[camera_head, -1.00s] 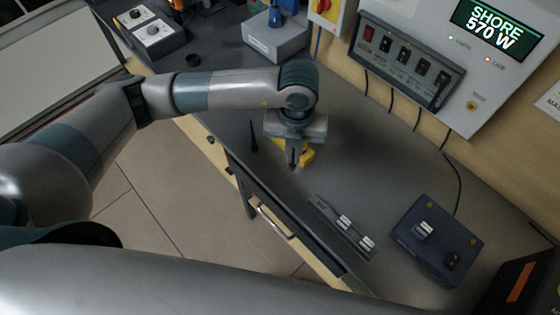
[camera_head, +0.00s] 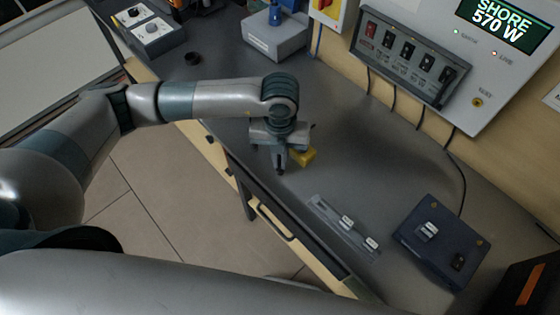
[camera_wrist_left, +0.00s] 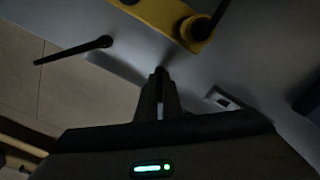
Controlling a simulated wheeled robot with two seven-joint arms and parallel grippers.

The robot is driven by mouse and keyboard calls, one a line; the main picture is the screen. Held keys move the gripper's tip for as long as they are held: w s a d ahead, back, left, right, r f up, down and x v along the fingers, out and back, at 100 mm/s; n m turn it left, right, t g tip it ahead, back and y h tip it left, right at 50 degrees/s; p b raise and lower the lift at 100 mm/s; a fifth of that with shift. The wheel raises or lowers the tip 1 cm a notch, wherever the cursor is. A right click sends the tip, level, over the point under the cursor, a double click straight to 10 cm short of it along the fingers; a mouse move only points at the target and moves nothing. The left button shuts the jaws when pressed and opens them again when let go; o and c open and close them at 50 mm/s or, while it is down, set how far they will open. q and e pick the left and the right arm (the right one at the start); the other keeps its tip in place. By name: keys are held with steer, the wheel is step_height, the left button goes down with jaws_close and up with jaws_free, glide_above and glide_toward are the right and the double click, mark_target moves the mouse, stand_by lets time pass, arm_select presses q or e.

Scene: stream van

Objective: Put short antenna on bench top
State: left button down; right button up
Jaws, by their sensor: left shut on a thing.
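My left gripper (camera_head: 280,170) points down over the bench top (camera_head: 350,165), near its front edge. Its jaws are nearly together on a small dark thing, probably the short antenna; little of it shows between the fingertips in the left wrist view (camera_wrist_left: 160,82). A yellow block (camera_head: 303,157) lies on the bench just behind the gripper. In the left wrist view the yellow block (camera_wrist_left: 165,12) carries dark round parts. A separate thin black rod with a thicker end (camera_wrist_left: 75,49) shows to the left there; the gripper hides it in the head view. My right gripper is out of view.
A slotted grey strip with white-labelled pieces (camera_head: 325,212) lies along the front edge. A dark blue box (camera_head: 410,235) stands right of it. A grey box (camera_head: 275,40) and the wall switch panel (camera_head: 410,60) are behind.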

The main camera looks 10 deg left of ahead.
arm_select(q)
steer(key=shift+f, duration=0.4)
steer(key=shift+f, duration=0.15)
steer(key=c, duration=1.9)
jaws_free()
